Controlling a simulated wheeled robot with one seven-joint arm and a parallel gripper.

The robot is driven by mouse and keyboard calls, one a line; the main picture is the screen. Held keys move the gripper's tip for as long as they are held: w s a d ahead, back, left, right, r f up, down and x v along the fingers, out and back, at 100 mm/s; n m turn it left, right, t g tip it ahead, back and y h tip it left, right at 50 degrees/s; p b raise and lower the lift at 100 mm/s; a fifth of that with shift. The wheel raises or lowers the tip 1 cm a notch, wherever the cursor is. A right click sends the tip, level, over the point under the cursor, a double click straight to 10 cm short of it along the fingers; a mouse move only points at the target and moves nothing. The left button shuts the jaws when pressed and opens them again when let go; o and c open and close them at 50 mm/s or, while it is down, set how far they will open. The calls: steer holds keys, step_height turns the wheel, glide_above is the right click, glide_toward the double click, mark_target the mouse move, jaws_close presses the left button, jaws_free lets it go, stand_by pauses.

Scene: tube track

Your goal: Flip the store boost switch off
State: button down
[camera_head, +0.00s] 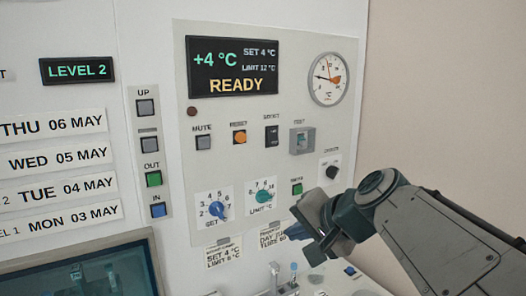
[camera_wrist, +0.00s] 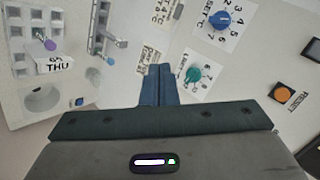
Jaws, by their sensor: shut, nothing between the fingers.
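The upright panel holds a small black rocker switch (camera_head: 272,136) between the orange reset button and the grey guarded test switch. Its label is blurred but looks like the boost label; which way the rocker is tipped is too small to tell. My gripper (camera_head: 298,213) is shut and empty, below and a little right of the rocker, in front of the lower part of the panel. In the wrist view my blue fingers (camera_wrist: 158,84) are together, beside the green limit dial (camera_wrist: 194,74).
The display (camera_head: 233,66) reads +4 °C and READY. Close around the rocker are the orange reset button (camera_head: 239,137) and the protruding test switch (camera_head: 301,139). The blue set dial (camera_head: 217,209) and a black knob (camera_head: 332,171) sit lower. A tube rack (camera_wrist: 50,45) stands nearby.

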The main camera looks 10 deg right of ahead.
mark_target(273, 137)
steer(key=w+d+r+m+t, duration=0.2)
steer(key=w+r, duration=0.1)
steer(key=r, duration=0.4)
steer(key=w+d+r+m+t+y+b, duration=0.1)
steer(key=w+d+r+m+t, duration=0.2)
steer(key=r, duration=0.4)
steer(key=shift+d+t, duration=0.15)
steer(key=shift+t, duration=0.15)
steer(key=p+x, duration=0.3)
steer(key=x, duration=1.1)
steer(key=shift+p, duration=0.3)
steer(key=shift+f, duration=0.1)
